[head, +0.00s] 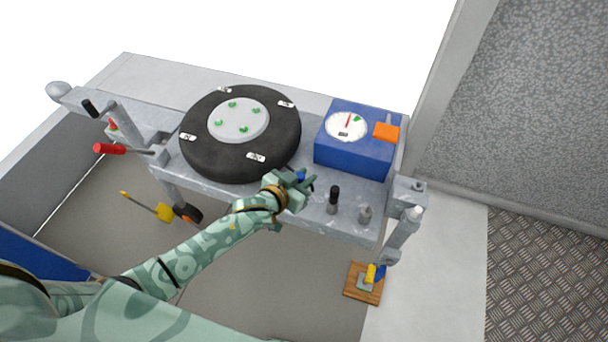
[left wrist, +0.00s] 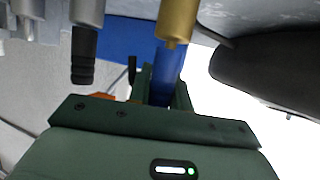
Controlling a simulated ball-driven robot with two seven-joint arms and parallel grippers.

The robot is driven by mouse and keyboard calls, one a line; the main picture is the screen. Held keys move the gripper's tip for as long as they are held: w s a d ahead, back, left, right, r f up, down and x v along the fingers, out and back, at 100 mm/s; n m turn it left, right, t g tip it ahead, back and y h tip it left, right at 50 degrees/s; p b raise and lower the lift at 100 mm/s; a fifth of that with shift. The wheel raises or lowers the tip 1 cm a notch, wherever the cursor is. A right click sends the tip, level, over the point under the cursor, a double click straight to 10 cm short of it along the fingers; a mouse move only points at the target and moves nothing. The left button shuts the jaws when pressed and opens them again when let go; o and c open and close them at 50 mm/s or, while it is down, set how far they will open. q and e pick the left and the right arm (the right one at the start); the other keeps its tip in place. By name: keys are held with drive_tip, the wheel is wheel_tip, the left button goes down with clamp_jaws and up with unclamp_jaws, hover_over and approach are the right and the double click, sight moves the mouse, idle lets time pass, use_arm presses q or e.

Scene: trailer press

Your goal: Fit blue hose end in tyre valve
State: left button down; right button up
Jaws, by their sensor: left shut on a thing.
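My left gripper (head: 302,181) is at the front edge of the bench, just right of the tyre's near side. It is shut on the blue hose end (head: 300,177), mostly hidden by the fingers. In the left wrist view the blue hose end (left wrist: 165,75) stands between the fingers, lined up with a brass piece (left wrist: 177,22); I cannot tell whether they are joined. The black tyre (head: 240,165) lies flat with a grey hub and green nuts. It also shows in the left wrist view (left wrist: 265,65). I cannot make out its valve. My right gripper is out of view.
A blue gauge box (head: 350,155) with an orange part stands right of the tyre. A black-topped post (head: 333,198) and a grey post (head: 365,213) stand close right of my gripper. A red-handled lever (head: 110,149) is at the left.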

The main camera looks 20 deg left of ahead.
use_arm(q)
drive_tip(key=shift+f, duration=0.25)
idle(0.5)
drive_tip(key=c, duration=1.2)
unclamp_jaws()
